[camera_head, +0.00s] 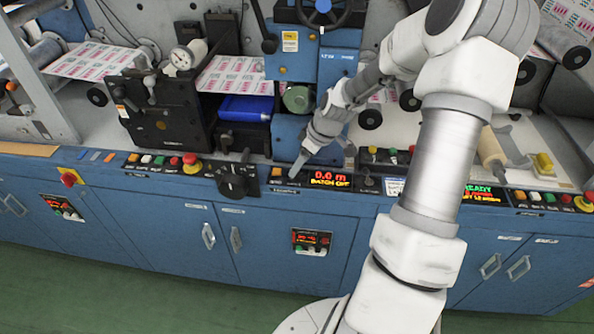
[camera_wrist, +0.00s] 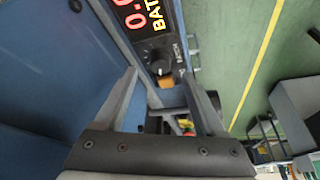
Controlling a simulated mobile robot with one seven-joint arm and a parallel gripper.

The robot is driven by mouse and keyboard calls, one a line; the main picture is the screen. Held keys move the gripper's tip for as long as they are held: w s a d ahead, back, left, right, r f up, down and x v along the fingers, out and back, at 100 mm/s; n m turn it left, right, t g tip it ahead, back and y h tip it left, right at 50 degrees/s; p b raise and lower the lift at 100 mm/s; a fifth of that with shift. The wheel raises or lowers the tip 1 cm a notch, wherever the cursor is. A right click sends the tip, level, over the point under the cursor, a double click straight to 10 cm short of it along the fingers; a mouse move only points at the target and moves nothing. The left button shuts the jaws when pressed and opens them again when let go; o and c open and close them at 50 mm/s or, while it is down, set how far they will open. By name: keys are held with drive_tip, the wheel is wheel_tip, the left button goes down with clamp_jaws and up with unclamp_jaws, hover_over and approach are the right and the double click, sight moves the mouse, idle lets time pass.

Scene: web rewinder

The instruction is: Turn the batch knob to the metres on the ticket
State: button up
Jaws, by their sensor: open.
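A small black knob (camera_wrist: 158,62) with a pale pointer mark sits beside the lit display in the wrist view, between it and an orange switch (camera_wrist: 166,82). In the head view my gripper's finger hides most of that knob. The display (camera_head: 331,178) reads "0.0 m" in red and "BATCH OFF" in yellow. A small white card (camera_head: 395,186) stands right of the display; its writing is too small to read. My gripper (camera_head: 325,161) is open and empty above the panel. In the wrist view its fingertips (camera_wrist: 162,85) are spread on either side of the orange switch and the knob's near side.
A large black rotary handle (camera_head: 238,181) and a red stop button (camera_head: 192,164) stand left on the panel. A blue tray (camera_head: 246,107) sits behind. Green floor (camera_head: 150,293) lies open in front of the cabinets.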

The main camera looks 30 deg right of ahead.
drive_tip(key=shift+x, duration=1.8)
clamp_jaws()
